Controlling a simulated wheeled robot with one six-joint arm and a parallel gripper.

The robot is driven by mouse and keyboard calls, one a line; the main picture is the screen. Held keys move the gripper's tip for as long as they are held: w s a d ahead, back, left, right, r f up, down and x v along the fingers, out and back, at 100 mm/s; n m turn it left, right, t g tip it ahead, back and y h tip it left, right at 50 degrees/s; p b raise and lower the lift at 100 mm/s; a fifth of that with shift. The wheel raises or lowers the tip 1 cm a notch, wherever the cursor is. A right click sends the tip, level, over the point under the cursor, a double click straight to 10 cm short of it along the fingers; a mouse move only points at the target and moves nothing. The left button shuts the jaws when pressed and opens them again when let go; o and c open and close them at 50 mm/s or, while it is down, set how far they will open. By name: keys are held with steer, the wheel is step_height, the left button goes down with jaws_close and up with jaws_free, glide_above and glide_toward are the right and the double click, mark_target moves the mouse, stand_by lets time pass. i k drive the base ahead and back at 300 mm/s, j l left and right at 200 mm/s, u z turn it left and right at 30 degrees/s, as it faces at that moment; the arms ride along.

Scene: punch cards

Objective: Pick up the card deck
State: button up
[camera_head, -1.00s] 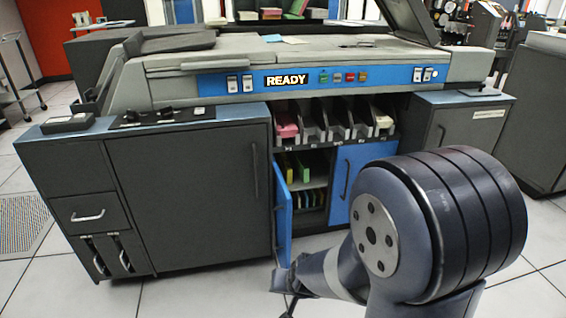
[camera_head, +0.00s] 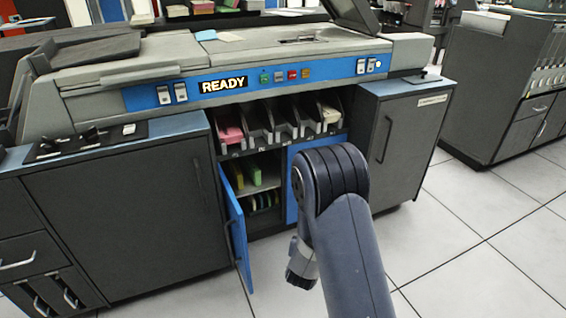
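Several card decks show in the grey and blue card machine. Pink cards (camera_head: 229,129) lie in the leftmost sorter pocket, and cream cards (camera_head: 328,116) lie in the rightmost one. A green deck (camera_head: 253,172) and a yellowish deck (camera_head: 236,178) stand on the shelf of the open cabinet below. More coloured decks (camera_head: 262,201) stand lower down. I cannot tell which deck is meant. My arm reaches up in front of the cabinet's right side. The end with my gripper (camera_head: 301,264) hangs left of the arm, apart from the decks. Its fingers are not clear.
The blue cabinet door (camera_head: 237,228) stands open toward me, left of my arm. A closed blue door (camera_head: 292,193) is partly behind my arm. Dark cabinets flank the opening, the right one (camera_head: 405,135) close by. White tiled floor (camera_head: 480,240) is clear at the right.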

mark_target(236, 172)
steer(key=i+l+z, duration=0.15)
steer(key=z, duration=0.25)
steer(key=i+z, duration=0.3)
steer(key=z, duration=0.15)
steer(key=i+l+u, duration=0.15)
steer(key=i+u, duration=0.25)
steer(key=i, duration=0.2)
steer(key=i+u, duration=0.1)
steer(key=u, duration=0.3)
steer(key=i+u, duration=0.1)
steer(key=u, duration=0.25)
steer(key=l+u, duration=0.1)
steer(key=u, duration=0.3)
steer(key=i+l+u, duration=0.1)
steer(key=u, duration=0.25)
steer(key=i+u, duration=0.25)
steer(key=i, duration=0.25)
steer(key=l, duration=0.1)
